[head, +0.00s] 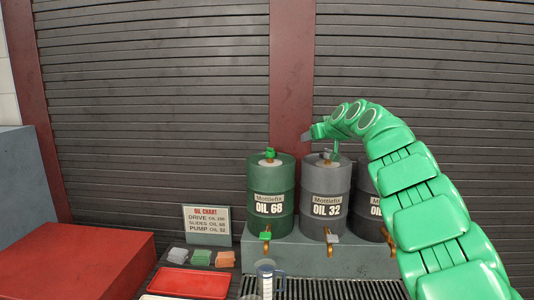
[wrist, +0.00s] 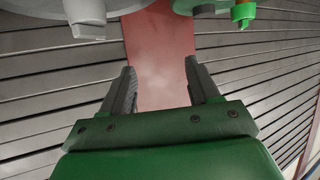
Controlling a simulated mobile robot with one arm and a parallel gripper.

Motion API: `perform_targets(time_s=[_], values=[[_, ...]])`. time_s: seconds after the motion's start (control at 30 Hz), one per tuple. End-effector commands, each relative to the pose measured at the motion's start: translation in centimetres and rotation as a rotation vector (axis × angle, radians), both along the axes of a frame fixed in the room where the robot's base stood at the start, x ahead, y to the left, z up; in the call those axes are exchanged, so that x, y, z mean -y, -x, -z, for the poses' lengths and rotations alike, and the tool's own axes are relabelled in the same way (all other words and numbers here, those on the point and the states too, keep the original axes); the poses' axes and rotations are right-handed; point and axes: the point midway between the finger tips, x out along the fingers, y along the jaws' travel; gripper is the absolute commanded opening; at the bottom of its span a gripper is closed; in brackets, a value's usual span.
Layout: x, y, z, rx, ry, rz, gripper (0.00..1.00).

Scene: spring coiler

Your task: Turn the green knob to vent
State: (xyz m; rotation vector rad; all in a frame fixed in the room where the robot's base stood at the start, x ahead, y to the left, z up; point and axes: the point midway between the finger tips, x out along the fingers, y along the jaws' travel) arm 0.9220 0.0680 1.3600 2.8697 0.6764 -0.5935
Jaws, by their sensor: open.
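The green knob (head: 270,154) sits on top of the green drum (head: 271,188) marked OIL 68. In the wrist view the green knob (wrist: 243,13) shows at the top right, and that view looks upside down. My gripper (head: 308,136) is above and to the right of the knob, over the gap between the green drum and the grey OIL 32 drum (head: 324,187). In the wrist view its two fingers (wrist: 162,80) stand apart with nothing between them but the red pillar behind. Any vent marking is too small to read.
A grey knob (wrist: 85,14) on the grey drum shows top left in the wrist view. A third drum (head: 367,180) is partly hidden behind my arm. Brass taps, an oil chart (head: 207,225), a red tray (head: 189,283) and a measuring jug (head: 265,278) stand lower down. Slatted shutters close the back.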

Motion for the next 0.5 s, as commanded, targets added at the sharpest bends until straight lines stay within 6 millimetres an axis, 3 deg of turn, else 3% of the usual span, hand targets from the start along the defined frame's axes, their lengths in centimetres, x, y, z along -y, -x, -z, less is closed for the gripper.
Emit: perform_targets(time_s=[0.2, 0.5], values=[[-3.9, -1.4, 2.1, 0.079, -0.050, -0.153, 0.61], [-7.5, -1.0, 5.9, 0.141, -0.170, -0.337, 0.61]])
